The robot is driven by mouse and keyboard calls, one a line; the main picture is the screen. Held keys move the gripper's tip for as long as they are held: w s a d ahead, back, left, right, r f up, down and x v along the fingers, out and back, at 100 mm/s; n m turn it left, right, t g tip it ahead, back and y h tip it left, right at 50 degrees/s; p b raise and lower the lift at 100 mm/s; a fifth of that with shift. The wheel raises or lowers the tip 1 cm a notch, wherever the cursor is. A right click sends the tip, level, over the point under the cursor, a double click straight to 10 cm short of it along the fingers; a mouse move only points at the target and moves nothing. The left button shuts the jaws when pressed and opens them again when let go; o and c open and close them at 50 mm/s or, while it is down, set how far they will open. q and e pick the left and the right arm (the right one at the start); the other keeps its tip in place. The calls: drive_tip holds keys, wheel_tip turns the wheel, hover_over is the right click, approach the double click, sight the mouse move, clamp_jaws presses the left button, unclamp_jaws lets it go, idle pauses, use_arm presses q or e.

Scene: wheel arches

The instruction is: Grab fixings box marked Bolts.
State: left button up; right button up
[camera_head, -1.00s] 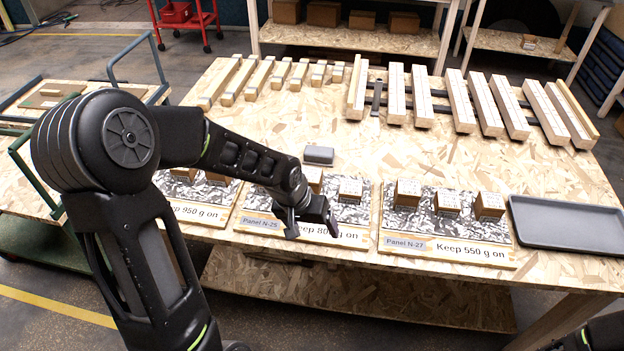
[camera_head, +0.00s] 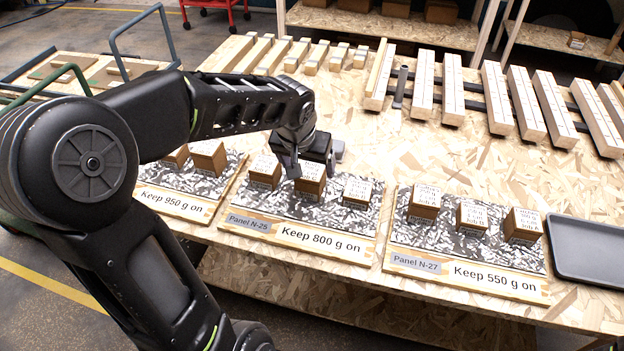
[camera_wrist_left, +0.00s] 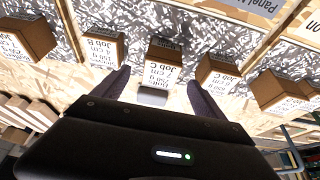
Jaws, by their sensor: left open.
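Small brown fixings boxes with white printed labels stand on silver-flecked panels. On Panel N-25 there are a left box (camera_head: 264,172), a middle box (camera_head: 310,184) and a right box (camera_head: 357,192). My left gripper (camera_head: 312,164) is open just behind and above the middle box, partly covering it. In the wrist view a box (camera_wrist_left: 164,52) lies ahead between the open fingers (camera_wrist_left: 159,79), apart from them. Its label is upside down and seems to include "Job C" and "Bolts"; the head view is too small to read labels. My right gripper is not in view.
Close neighbours in the wrist view are a box (camera_wrist_left: 217,70) and another box (camera_wrist_left: 104,48). A small grey block (camera_head: 338,149) sits behind my gripper. Panel N-27 (camera_head: 400,262) and a grey tray (camera_head: 590,250) lie to the right. Wooden bars (camera_head: 422,88) line the back.

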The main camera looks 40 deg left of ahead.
sight(309, 173)
use_arm(q)
drive_tip(key=shift+x, duration=1.3)
drive_tip(key=x, duration=0.5)
drive_tip(key=shift+s+a+f, duration=0.1)
drive_tip(key=shift+f, duration=0.1)
clamp_jaws()
idle(0.4)
drive_tip(key=shift+r, duration=0.1)
